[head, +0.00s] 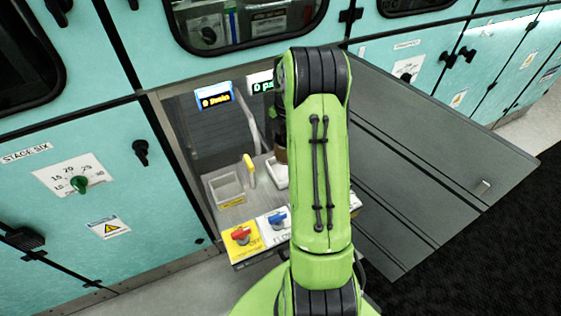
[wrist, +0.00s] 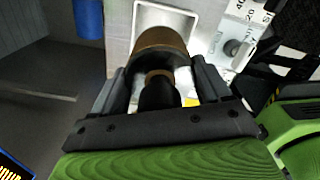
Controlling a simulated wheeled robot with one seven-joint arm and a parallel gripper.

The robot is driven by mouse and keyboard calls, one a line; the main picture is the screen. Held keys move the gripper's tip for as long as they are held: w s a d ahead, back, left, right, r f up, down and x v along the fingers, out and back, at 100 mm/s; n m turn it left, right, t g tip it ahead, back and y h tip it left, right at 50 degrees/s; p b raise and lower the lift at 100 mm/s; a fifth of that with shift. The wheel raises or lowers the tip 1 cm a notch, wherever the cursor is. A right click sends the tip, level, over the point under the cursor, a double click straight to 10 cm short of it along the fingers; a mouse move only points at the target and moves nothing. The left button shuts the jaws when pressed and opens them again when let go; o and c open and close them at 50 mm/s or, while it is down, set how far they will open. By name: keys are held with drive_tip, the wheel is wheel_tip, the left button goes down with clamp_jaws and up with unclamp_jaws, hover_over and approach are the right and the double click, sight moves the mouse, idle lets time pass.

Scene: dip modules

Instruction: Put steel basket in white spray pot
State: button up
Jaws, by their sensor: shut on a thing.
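My gripper (wrist: 163,85) is shut on a round, brown-grey metallic thing with a dark middle, which I take to be the steel basket (wrist: 160,40). In the head view a strip of the basket (head: 281,155) shows beside my green arm, which hides most of my gripper. The white spray pot (wrist: 193,22) is a square, white-rimmed tray behind and under the basket in the wrist view. Part of the pot (head: 272,178) shows just below the basket in the head view. The basket overlaps the pot; I cannot tell whether they touch.
A pale open tray (head: 226,190) stands left of the pot, with a yellow-tipped handle (head: 249,165) between. A red switch (head: 241,235) and a blue switch (head: 277,218) are in front. An open grey door (head: 430,165) lies to the right. Two small displays (head: 213,98) hang behind.

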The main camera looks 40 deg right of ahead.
wheel_tip(320, 180, down, 8)
drive_tip(key=shift+r+b, duration=0.1)
drive_tip(key=shift+b, duration=0.75)
